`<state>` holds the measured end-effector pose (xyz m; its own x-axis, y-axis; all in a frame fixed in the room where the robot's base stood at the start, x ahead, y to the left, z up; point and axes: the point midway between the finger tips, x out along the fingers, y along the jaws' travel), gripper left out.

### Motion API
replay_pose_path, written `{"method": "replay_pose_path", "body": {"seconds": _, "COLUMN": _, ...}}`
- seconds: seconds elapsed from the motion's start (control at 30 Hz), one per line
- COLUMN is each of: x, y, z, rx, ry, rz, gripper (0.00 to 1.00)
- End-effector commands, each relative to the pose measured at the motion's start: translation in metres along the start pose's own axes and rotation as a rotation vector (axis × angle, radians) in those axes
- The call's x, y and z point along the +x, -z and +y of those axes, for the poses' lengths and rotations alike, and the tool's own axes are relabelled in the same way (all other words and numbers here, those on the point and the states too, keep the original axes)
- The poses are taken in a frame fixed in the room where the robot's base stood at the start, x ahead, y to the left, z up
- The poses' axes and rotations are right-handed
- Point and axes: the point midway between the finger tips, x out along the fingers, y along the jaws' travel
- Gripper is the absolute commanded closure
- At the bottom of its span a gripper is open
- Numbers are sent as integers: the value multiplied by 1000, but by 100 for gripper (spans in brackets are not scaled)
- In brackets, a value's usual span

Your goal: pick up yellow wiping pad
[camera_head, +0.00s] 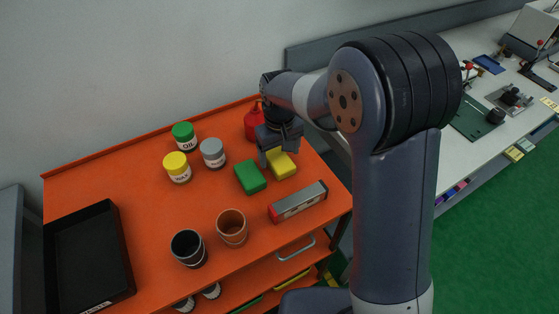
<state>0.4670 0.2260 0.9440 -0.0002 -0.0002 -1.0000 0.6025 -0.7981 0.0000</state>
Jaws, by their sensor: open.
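The yellow wiping pad (284,166) lies on the orange cart top, close to the right side of a green pad (250,178). My gripper (273,158) is open and points down at the pad's upper left part. One finger shows at the pad's left side, near the gap to the green pad. The gripper hides the far part of the yellow pad. I cannot tell whether the fingers touch it.
A red container (254,122) stands just behind my gripper. A grey and red box-shaped tool (298,202) lies in front of the pad. Jars with green (183,136), yellow (177,168) and grey (212,153) lids, two cups (232,229) and a black tray (88,259) stand left.

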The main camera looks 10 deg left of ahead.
Motion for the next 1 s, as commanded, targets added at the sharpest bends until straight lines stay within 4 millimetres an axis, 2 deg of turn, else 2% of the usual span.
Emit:
{"method": "replay_pose_path", "body": {"seconds": 0.2, "x": 27, "y": 2, "z": 1, "rx": 0, "ry": 0, "rz": -2, "gripper": 22}}
{"method": "replay_pose_path", "body": {"seconds": 0.5, "x": 32, "y": 2, "z": 1, "rx": 0, "ry": 0, "rz": 0, "gripper": 23}}
{"method": "replay_pose_path", "body": {"seconds": 1.0, "x": 31, "y": 2, "z": 1, "rx": 0, "ry": 0, "rz": 0, "gripper": 64}}
